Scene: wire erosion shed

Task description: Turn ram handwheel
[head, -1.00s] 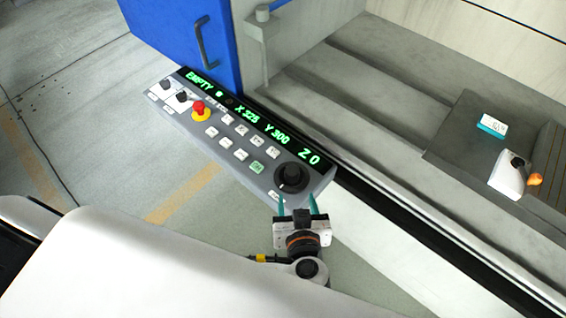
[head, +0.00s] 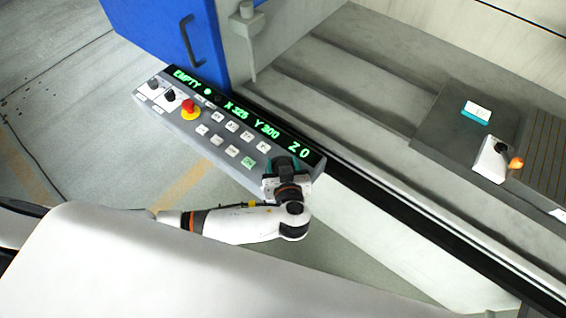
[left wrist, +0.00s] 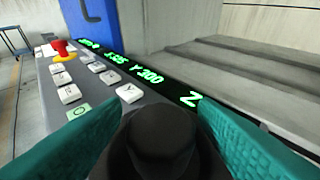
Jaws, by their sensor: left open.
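The ram handwheel is a black round knob (left wrist: 160,140) at the right end of the grey control panel (head: 225,165). In the left wrist view it fills the lower middle, between my two teal fingers. My left gripper (head: 284,166) is at the knob in the head view and hides most of it. The jaws are open, one finger on each side of the knob; I cannot tell whether they touch it. The panel display (head: 240,112) reads EMPTY, X 325, Y 300, Z 0 in green. My right gripper is not in view.
A red emergency button (head: 190,108), small black knobs and several white keys sit on the panel to the left. A blue door (head: 165,35) stands behind it. The machine bed at right holds a white block with an orange knob (head: 516,162).

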